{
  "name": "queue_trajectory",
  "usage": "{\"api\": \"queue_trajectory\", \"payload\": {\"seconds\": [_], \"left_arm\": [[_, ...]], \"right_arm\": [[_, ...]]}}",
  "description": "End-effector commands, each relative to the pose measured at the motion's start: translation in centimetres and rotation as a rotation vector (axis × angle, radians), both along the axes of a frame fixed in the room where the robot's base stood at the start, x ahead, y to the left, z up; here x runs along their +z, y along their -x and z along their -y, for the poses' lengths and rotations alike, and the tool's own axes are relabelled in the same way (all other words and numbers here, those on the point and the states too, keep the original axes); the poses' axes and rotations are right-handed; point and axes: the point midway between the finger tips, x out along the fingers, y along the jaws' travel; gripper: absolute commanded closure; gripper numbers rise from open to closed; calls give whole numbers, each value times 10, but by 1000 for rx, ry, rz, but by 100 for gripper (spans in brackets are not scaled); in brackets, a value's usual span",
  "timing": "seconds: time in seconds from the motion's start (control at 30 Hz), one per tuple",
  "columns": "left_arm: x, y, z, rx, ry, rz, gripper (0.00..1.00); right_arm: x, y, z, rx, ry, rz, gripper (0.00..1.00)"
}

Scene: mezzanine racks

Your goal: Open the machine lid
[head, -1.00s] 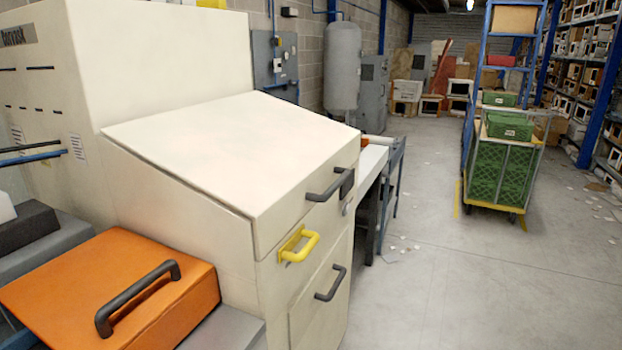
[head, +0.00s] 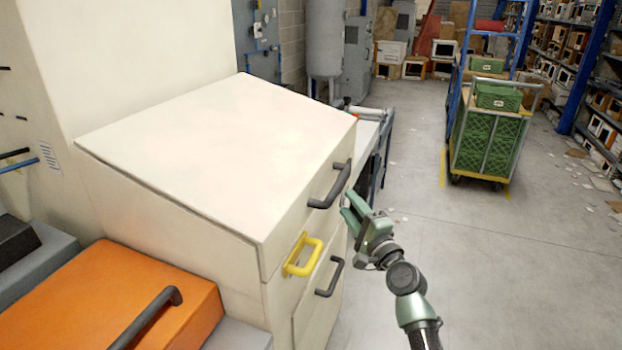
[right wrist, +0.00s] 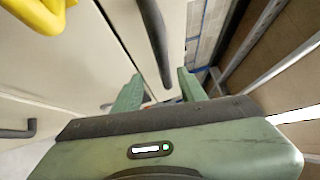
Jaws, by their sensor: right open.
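The cream machine's sloped lid (head: 220,150) is closed, with a dark grey handle (head: 331,187) on its front edge. My right gripper (head: 347,207) is open and empty, just below and to the right of that handle in the head view. In the right wrist view, the dark handle (right wrist: 154,40) runs down toward the space between the fingers of my right gripper (right wrist: 160,88), and I cannot tell whether it touches them. My left gripper is not in view.
Below the lid are a yellow handle (head: 303,256) and a lower dark handle (head: 330,277). An orange cover (head: 120,300) with its own handle stands at front left. A cart with green crates (head: 488,140) stands at the back right. The floor on the right is mostly clear.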

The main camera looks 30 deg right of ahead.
Motion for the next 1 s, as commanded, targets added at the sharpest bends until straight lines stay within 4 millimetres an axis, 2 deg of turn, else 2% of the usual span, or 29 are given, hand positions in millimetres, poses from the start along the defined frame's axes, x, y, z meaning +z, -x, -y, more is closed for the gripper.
{"api": "queue_trajectory", "payload": {"seconds": [0.13,0.5,0.67,0.9,0.93,1.0], "left_arm": [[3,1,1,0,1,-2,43],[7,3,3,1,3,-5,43],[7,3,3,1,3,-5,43],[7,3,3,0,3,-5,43],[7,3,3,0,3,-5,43],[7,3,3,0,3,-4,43]], "right_arm": [[9,-11,2,1,-10,13,59],[14,-66,7,1,-6,9,59],[14,-75,8,1,-4,8,59],[14,-76,8,1,-4,8,59],[14,-76,7,1,-4,8,64],[14,-76,7,1,-4,8,84]]}}
